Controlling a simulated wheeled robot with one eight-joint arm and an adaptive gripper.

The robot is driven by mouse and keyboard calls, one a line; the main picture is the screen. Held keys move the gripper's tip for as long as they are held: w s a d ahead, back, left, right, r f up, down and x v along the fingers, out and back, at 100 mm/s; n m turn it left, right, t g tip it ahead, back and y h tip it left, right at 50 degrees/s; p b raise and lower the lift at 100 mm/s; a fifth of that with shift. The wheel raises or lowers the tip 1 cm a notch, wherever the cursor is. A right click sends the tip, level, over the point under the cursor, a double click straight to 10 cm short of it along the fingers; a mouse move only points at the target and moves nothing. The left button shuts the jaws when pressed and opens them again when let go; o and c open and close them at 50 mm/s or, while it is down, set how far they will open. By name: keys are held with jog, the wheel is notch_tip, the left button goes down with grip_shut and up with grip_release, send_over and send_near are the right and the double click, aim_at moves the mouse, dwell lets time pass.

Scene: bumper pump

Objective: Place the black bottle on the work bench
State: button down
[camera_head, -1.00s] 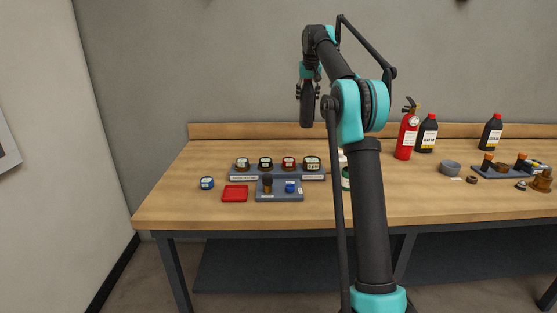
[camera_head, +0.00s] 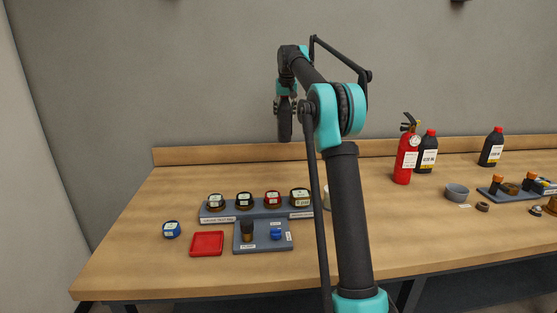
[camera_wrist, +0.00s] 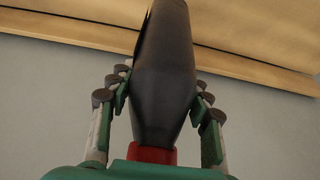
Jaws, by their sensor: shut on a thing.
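My gripper (camera_head: 285,104) is shut on a black bottle (camera_head: 285,125) and holds it in the air over the back of the work bench (camera_head: 150,250). In the wrist view the black bottle (camera_wrist: 165,75) lies between the two fingers of my gripper (camera_wrist: 160,95), with its red cap (camera_wrist: 152,154) toward the palm. The bottle's bottom end points toward the wooden bench, and there is a gap between them in the head view. The bottle's label is not visible.
Several round-lidded jars stand on a grey rack (camera_head: 260,208). A red fire extinguisher (camera_head: 404,160) and black bottles (camera_head: 427,155) stand at right. The bench's left back is clear.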

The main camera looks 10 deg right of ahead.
aim_at(286, 128)
notch_tip(286, 128, down, 16)
jog(key=shift+f, duration=0.2)
dwell(0.4)
jog(key=c, duration=0.7)
grip_release()
jog(key=shift+f, duration=0.1)
jog(key=v, duration=1.2)
jog(key=shift+s, duration=0.1)
